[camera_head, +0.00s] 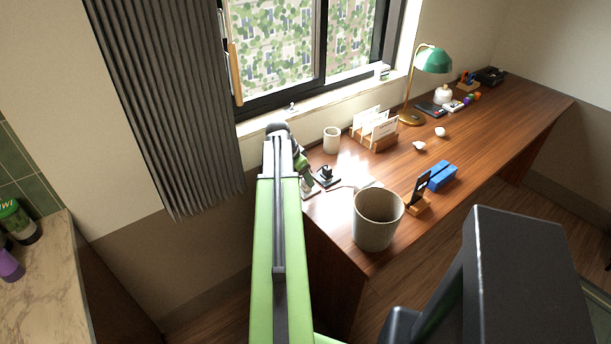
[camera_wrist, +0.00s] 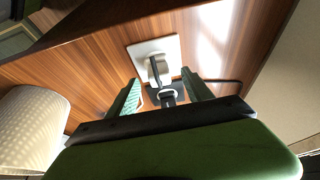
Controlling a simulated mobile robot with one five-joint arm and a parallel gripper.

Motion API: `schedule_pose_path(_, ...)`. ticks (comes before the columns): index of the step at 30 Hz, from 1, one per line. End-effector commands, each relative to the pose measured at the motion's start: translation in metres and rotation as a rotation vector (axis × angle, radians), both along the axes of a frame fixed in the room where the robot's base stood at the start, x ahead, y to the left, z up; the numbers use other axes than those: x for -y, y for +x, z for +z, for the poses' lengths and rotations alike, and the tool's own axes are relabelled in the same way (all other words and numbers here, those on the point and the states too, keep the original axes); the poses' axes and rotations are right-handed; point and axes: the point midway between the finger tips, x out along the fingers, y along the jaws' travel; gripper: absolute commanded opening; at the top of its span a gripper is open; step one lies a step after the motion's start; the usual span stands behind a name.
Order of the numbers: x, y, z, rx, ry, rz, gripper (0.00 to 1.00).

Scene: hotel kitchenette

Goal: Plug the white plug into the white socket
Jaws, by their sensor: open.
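A white square plate (camera_wrist: 168,45), which looks like the white socket, lies flat on the desk in the wrist view. A pale upright piece with a dark side (camera_wrist: 155,68) stands over it; it may be the white plug, and I cannot tell whether it is seated. My gripper (camera_wrist: 161,77) is open, its two green fingers on either side of this piece, with no clear contact. A dark fitting with a pale ring (camera_wrist: 168,96) on a black plate sits just nearer, partly hidden by my gripper. In the head view the white plate (camera_head: 309,193) shows beside my arm.
A black plate with an upright dark piece (camera_head: 325,177) is close by on the desk. A beige bin (camera_head: 377,222), phone stand (camera_head: 419,196), blue block (camera_head: 441,175), white cup (camera_head: 331,140) and letter rack (camera_head: 373,135) stand around. The curtain (camera_head: 180,100) hangs left.

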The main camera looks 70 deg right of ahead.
Motion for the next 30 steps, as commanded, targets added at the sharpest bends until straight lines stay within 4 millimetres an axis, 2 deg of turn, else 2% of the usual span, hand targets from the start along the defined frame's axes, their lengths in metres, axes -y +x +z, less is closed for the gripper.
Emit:
schedule_pose_path(1, -0.004, 0.002, 0.021, 0.000, 0.000, 0.001, 0.59)
schedule_pose_path(15, -0.041, 0.024, 0.125, -0.001, 0.000, 0.002, 0.59)
schedule_pose_path(20, -0.047, 0.029, 0.138, 0.000, 0.000, 0.001, 0.59)
schedule_pose_path(30, -0.048, 0.029, 0.136, 0.000, 0.000, 0.001, 0.59)
